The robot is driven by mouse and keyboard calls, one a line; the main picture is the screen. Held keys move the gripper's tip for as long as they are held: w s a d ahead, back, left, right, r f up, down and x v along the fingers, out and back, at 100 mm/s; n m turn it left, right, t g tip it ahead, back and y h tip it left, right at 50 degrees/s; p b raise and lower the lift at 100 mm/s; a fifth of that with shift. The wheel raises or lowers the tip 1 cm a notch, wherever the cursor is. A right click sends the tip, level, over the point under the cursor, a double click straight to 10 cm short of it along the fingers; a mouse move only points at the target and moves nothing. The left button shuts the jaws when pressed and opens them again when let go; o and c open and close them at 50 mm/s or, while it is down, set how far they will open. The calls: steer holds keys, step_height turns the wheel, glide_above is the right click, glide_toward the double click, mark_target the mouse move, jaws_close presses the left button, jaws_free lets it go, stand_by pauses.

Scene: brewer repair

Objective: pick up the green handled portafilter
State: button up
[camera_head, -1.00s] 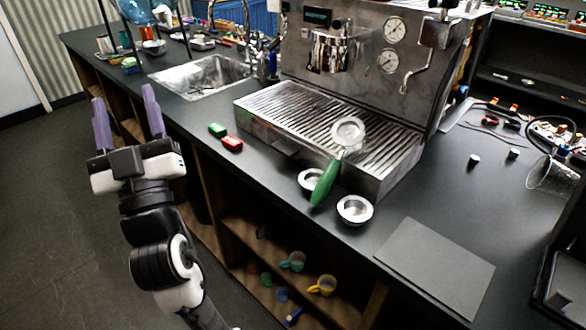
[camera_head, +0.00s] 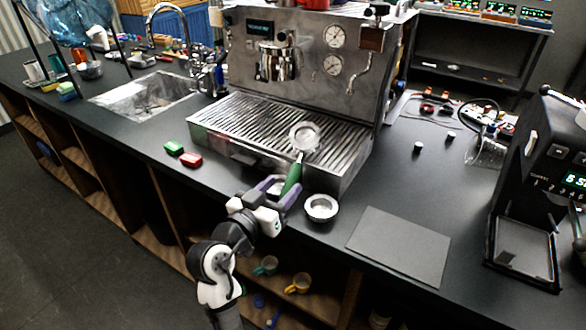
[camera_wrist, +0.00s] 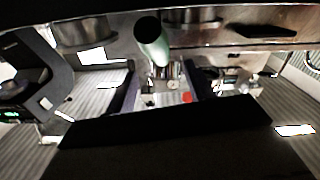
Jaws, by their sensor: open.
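The portafilter (camera_head: 303,137) rests with its round metal head on the espresso machine's drip tray (camera_head: 262,128). Its green handle (camera_head: 292,179) points toward the counter's front edge, overhanging the tray. My gripper (camera_head: 284,190) is open at the handle's near end, with purple fingers close around or beside it in the head view. In the wrist view the green handle (camera_wrist: 152,42) shows end-on, above and between the two fingers (camera_wrist: 163,90). I cannot tell whether either finger touches it.
A metal basket (camera_head: 321,207) sits right of my gripper; another is partly hidden behind it. Green (camera_head: 174,148) and red (camera_head: 191,160) blocks lie left. A grey mat (camera_head: 400,245) lies at right, with a black grinder (camera_head: 545,190) beyond. Mugs stand on the shelf below.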

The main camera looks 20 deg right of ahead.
mark_target(289, 180)
steer(key=p+x, duration=0.2)
steer(key=x, duration=0.3)
steer(key=shift+w+d+f+p, duration=0.1)
steer(key=shift+w+d+p, duration=0.15)
steer(key=shift+p, duration=0.15)
steer(key=shift+w+d+f, duration=0.15)
steer(key=shift+w+d, duration=0.05)
steer(key=shift+c, duration=0.3)
jaws_close()
